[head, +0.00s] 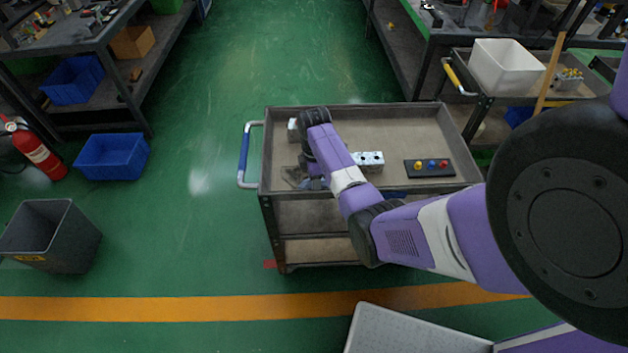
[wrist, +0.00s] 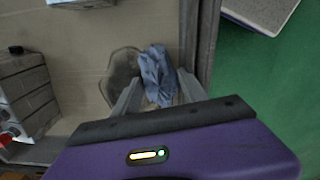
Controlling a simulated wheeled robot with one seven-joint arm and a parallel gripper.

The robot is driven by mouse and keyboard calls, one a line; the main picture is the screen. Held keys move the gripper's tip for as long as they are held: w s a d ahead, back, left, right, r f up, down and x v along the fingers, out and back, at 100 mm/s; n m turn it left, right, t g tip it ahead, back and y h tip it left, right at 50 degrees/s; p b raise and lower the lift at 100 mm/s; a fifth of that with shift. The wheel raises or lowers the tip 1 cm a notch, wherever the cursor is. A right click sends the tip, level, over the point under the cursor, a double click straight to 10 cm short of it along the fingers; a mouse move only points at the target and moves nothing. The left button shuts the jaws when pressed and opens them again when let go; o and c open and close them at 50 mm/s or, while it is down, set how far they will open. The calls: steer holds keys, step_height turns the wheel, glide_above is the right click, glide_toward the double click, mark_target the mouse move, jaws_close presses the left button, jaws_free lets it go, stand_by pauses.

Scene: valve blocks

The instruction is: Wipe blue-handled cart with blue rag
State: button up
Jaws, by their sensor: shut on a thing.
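The blue-handled cart (head: 283,153) stands in the middle of the head view, its blue handle (head: 244,155) on the left end. My gripper (head: 308,184) is low over the front left part of its top tray. In the wrist view my gripper (wrist: 158,90) is shut on the crumpled blue rag (wrist: 157,72), which hangs between the fingers at the tray surface. A dark, greyish stain (wrist: 121,72) lies directly beside the rag on the tray. I cannot tell whether the rag presses on the tray.
On the tray, a silver valve block (head: 369,159) and a black plate with yellow, blue and red knobs (head: 430,173) sit right of my gripper. The tray has a raised rim (wrist: 200,45). Another cart with a white bin (head: 503,65) stands behind right.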

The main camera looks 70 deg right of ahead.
steer(key=shift+f, duration=0.25)
steer(key=shift+d, duration=0.1)
